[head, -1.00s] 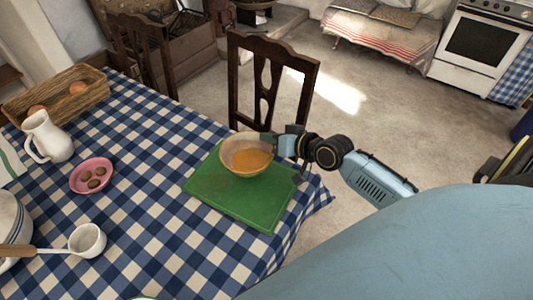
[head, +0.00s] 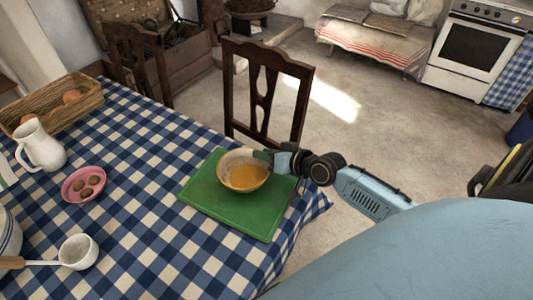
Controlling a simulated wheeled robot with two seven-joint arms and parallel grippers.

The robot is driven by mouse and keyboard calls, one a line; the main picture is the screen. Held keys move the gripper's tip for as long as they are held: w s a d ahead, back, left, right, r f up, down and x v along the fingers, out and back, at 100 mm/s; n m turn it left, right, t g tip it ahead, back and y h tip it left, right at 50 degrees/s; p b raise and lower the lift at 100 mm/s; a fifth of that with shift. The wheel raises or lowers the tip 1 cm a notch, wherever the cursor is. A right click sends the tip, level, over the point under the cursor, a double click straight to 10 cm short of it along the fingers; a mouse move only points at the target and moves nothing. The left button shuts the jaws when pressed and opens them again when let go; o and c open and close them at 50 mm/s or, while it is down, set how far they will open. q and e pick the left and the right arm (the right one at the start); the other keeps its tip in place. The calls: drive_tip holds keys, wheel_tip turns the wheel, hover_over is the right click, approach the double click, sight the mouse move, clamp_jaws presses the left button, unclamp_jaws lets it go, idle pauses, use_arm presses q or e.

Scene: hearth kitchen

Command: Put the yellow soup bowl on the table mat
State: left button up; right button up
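The yellow soup bowl (head: 243,172), pale outside with orange-yellow soup in it, is over the back part of the green table mat (head: 243,217). It looks nearly level. I cannot tell whether its base touches the mat or is slightly above it. My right gripper (head: 264,158) comes in from the right and is shut on the bowl's right rim; the fingertips are partly hidden at the rim. The mat lies flat on the checked cloth near the table's right corner. My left gripper is not in view.
On the table (head: 150,220) are a pink dish (head: 70,194) with small brown items, a white jug (head: 40,147), a wicker basket (head: 85,95) and a white ladle (head: 78,252). A wooden chair (head: 268,85) stands close behind the mat. Cloth left of the mat is clear.

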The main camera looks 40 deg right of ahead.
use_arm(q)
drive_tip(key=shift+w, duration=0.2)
use_arm(e)
drive_tip(key=shift+r, duration=0.15)
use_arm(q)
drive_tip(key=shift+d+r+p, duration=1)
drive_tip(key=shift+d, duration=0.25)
use_arm(e)
drive_tip(key=v, duration=1.2)
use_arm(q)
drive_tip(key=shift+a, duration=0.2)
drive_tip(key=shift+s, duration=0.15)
